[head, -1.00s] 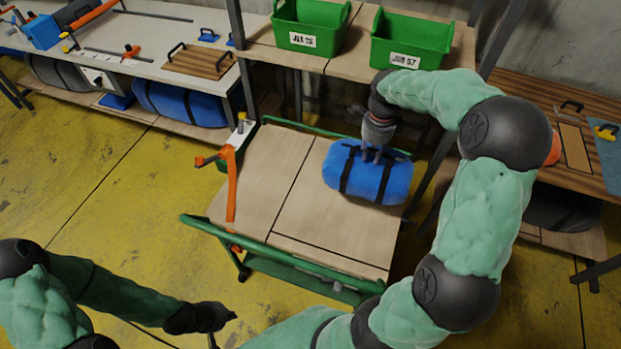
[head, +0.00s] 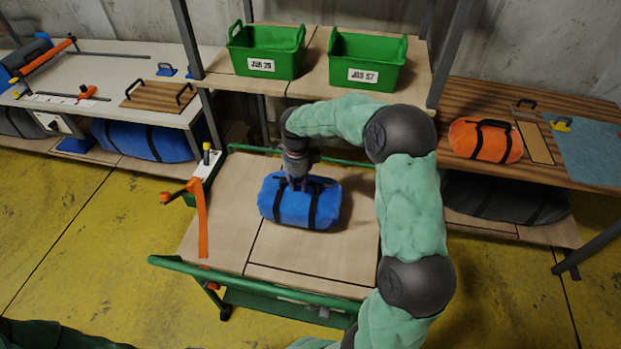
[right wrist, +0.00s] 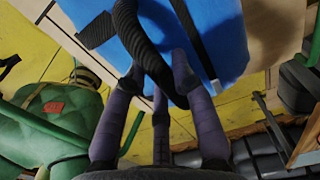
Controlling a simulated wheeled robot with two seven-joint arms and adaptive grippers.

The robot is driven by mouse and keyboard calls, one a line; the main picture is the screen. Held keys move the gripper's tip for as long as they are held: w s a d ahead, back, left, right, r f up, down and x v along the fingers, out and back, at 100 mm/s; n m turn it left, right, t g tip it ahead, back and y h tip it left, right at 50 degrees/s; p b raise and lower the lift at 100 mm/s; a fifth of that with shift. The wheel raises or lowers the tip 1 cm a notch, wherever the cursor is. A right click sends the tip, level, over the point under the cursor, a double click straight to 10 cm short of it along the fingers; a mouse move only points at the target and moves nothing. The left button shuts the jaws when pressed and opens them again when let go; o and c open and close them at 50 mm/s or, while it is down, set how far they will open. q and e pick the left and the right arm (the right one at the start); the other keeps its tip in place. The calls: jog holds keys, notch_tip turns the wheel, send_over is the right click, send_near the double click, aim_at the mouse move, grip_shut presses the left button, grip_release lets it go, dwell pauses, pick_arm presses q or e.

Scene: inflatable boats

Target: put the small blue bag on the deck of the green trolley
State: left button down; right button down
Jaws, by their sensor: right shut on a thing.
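The small blue bag (head: 275,205), with black straps, is over the back middle part of the wooden deck of the green trolley (head: 215,225). A shadow lies on the deck at its right; I cannot tell whether the bag touches the deck. My right gripper (head: 297,184) is on top of the bag, shut on its black handle. In the right wrist view, the gripper's purple fingers (right wrist: 158,78) close around the dark handle, with the blue bag (right wrist: 205,35) beyond. My left gripper is out of view.
An orange strap (head: 202,225) hangs over the deck's left side. Green bins (head: 265,55) stand on a shelf behind. An orange bag (head: 486,142) sits on the right bench. Larger blue (head: 150,142) and dark bags lie on lower shelves. The deck's front and right parts are clear.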

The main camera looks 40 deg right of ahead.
aim_at(293, 193)
jog(key=shift+w+a+f+b, duration=0.15)
jog(key=shift+w+a+f, duration=0.2)
jog(key=shift+f, duration=0.1)
jog(key=shift+w+a+f+b, duration=0.15)
jog(key=shift+w+a+f, duration=0.15)
jog(key=shift+f, duration=0.15)
jog(key=shift+f+b, duration=0.4)
jog(key=shift+f, duration=1.15)
jog(key=c, duration=1)
grip_release()
jog(key=shift+f, duration=0.1)
jog(key=shift+c, duration=0.2)
notch_tip(293, 193, up, 12)
jog(key=p, duration=0.3)
